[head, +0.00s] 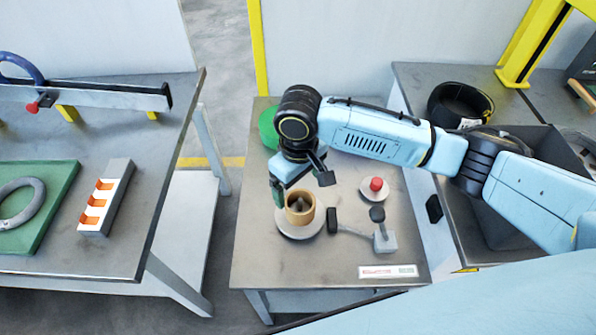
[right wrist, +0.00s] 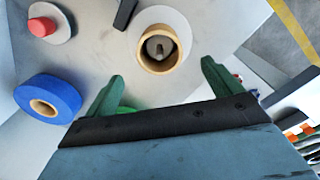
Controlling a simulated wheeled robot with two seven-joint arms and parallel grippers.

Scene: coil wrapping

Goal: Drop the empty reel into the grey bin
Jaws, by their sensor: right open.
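The empty reel (head: 305,216) is a tan cardboard ring. It sits on a pale round base with a grey spindle inside it, and it also shows in the right wrist view (right wrist: 145,63). My right gripper (head: 298,186) is just above and beside the reel in the head view. In the right wrist view its two green fingers (right wrist: 162,75) are spread apart with nothing between them, and the reel lies beyond the tips. The grey bin (head: 493,226) is a dark box at the right, partly hidden by my right arm. My left gripper is not in view.
A red knob (head: 376,184) on a pale disc and a small grey device with a dark lever (head: 385,240) stand near the reel. A blue roll (right wrist: 48,98) shows in the wrist view. A black coil (head: 460,103) lies behind my arm. A left table (head: 130,215) stands across a gap.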

